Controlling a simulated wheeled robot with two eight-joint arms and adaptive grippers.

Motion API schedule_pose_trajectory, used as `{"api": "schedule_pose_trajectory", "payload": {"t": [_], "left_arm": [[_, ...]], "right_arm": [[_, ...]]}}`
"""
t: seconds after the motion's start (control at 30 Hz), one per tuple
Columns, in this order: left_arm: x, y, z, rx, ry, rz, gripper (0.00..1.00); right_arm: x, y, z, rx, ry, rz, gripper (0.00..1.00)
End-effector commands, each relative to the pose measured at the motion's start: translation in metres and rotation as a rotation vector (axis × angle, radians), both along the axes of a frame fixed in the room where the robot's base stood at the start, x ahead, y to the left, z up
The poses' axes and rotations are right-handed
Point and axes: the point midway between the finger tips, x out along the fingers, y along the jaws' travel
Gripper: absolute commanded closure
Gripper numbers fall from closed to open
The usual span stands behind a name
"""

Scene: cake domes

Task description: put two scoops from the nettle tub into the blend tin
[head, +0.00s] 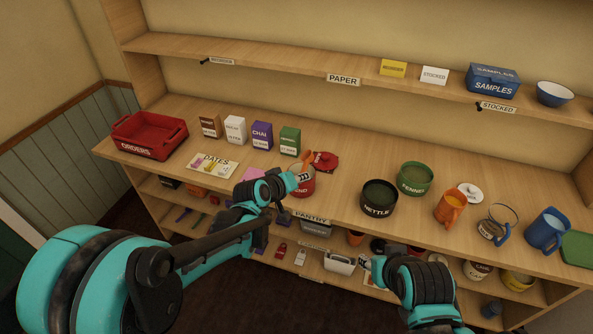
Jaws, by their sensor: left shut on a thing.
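The nettle tub (378,209) is a dark, open round tub with a dark inside, standing on the counter right of the middle. The red blend tin (307,188) stands to its left, partly hidden behind my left gripper. My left gripper (297,178) is at the tin's upper left side, shut on an orange tool (306,158), which looks like the scoop. Its lower end is hidden, so I cannot tell whether it is inside the tin or above it. My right gripper (372,268) is low in front of the counter, and its jaws are unclear.
A red lid (326,160) lies behind the tin. The green fennel tub (414,182) stands behind the nettle tub. An orange mug (447,210), glass jar (492,229) and blue pitcher (545,232) stand right. Several boxes and a red orders tray (140,149) stand left.

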Motion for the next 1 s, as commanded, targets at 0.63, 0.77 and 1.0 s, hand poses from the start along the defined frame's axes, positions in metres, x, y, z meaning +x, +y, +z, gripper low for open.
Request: {"api": "schedule_pose_trajectory", "payload": {"t": [0.63, 0.77, 1.0], "left_arm": [[0.0, -0.02, 0.001, 0.588, -0.013, -0.001, 1.0], [0.0, -0.02, -0.001, 0.629, -0.013, 0.001, 1.0], [0.0, -0.019, 0.0, 0.639, -0.013, 0.002, 1.0]], "right_arm": [[0.0, 0.0, 0.015, 0.0, 0.0, 0.0, 0.6], [0.0, 0.0, 0.013, 0.0, 0.0, 0.0, 0.6], [0.0, 0.0, 0.014, 0.0, 0.0, 0.0, 0.6]]}}
